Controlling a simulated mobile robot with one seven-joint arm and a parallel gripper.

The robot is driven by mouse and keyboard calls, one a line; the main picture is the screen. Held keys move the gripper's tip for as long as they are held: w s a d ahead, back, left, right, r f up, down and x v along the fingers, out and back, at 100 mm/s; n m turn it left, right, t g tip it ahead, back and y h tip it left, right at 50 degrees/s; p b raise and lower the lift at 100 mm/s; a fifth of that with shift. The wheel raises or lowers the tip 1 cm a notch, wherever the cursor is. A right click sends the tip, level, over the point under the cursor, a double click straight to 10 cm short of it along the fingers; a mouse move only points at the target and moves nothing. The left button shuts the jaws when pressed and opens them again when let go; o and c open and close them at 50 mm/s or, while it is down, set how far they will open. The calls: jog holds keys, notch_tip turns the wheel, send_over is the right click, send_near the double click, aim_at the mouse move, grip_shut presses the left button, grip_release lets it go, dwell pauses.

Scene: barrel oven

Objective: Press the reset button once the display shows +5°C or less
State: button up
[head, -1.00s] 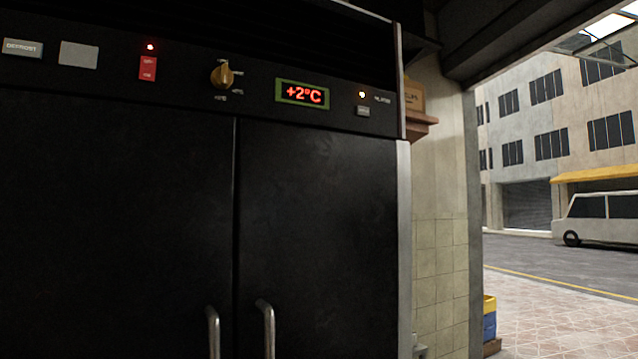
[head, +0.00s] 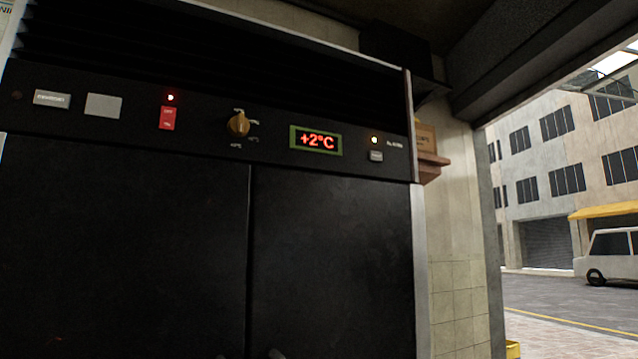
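The display (head: 316,140) on the dark fridge panel reads +2°C in red digits inside a green frame. To its right is a small lit lamp (head: 374,140), with a small grey button (head: 376,156) just below it. The button's label is too small to read, so I cannot tell for sure that it is the reset button. A brass knob (head: 238,124) sits left of the display. A red switch (head: 167,118) with a lit red lamp above it is further left. My gripper is not in view.
A defrost button (head: 52,98) and a blank grey plate (head: 103,105) are at the panel's left. Dark double doors (head: 330,250) fill the area below. A small wooden shelf (head: 432,162) juts from the wall at right. An open doorway leads to a street with a white van (head: 610,256).

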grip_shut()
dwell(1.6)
